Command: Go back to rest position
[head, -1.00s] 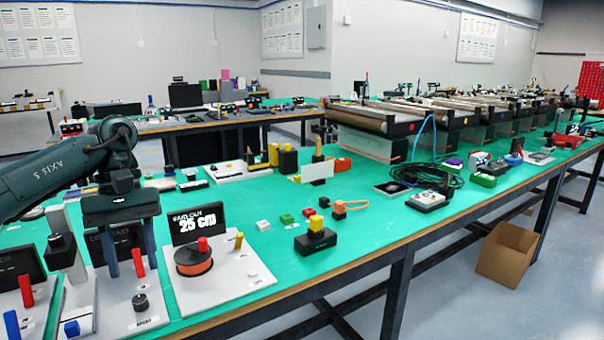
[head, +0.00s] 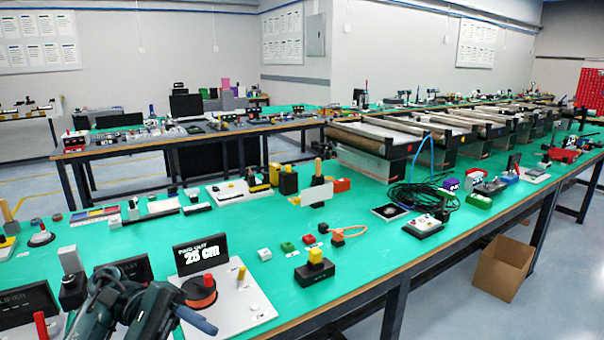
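My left arm shows at the bottom left, folded low in front of the table edge. My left gripper (head: 195,319) points to the right, with a finger seen edge-on over the white plate (head: 241,308). I cannot make out whether its fingers are apart, and nothing shows between them. My arm hides part of the neighbouring panels. My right gripper is out of view.
A black block with a yellow button (head: 315,270), small coloured cubes (head: 288,247) and a coiled black cable (head: 418,194) lie on the green table (head: 352,263). Mini conveyors (head: 376,142) stand farther back. A cardboard box (head: 503,268) is on the floor to the right.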

